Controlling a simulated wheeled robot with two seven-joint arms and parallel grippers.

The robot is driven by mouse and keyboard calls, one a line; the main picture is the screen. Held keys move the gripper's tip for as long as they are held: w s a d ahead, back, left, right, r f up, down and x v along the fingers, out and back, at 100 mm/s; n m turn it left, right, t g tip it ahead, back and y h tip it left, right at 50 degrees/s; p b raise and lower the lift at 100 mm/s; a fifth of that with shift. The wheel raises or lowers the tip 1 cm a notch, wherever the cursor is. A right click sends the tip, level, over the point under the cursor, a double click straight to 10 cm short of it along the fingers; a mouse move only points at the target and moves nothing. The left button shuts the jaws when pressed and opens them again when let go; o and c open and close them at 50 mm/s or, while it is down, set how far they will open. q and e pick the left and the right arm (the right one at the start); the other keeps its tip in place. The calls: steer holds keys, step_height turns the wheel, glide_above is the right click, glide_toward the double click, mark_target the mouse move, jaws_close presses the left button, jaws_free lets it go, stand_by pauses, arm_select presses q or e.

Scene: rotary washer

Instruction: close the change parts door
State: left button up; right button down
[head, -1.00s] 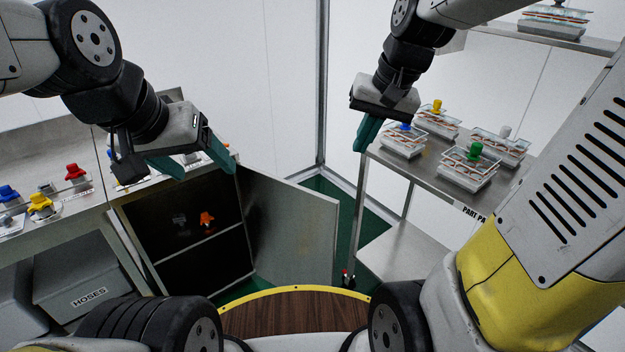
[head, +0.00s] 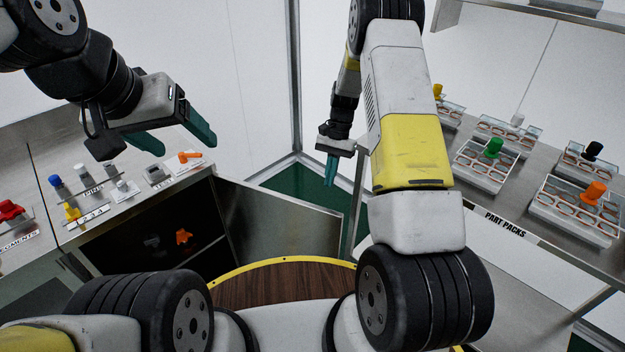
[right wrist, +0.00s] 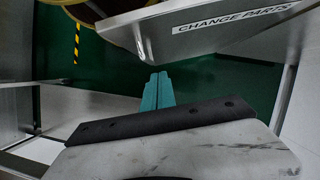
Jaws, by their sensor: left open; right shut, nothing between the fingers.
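The change parts door (head: 277,222) is a grey metal panel. It stands swung open from the right side of the cabinet under the left counter. In the right wrist view its outer face with the "CHANGE PARTS" label (right wrist: 235,18) shows at the upper right. My right gripper (head: 331,182) is shut and empty, beyond the door's free edge and apart from it. In the right wrist view its fingertips (right wrist: 158,76) point at the green floor below the door. My left gripper (head: 178,141) is open and empty above the left counter. The dark cabinet inside (head: 165,240) holds an orange part (head: 184,237).
The left counter (head: 40,190) carries several small coloured parts. A "PART PACKS" shelf (head: 470,205) with several trays stands at the right, close to my right arm. Green floor (head: 300,185) is clear behind the door.

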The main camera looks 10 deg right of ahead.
mark_target(319, 215)
steer(key=s+a+f, duration=0.1)
steer(key=s+f, duration=0.1)
steer(key=f, duration=0.1)
steer(key=s+a+f, duration=0.1)
steer(key=s+f, duration=0.1)
steer(key=f, duration=0.1)
steer(key=s+a+f, duration=0.2)
steer(key=f, duration=0.1)
steer(key=shift+s, duration=0.3)
steer(key=shift+a, duration=0.1)
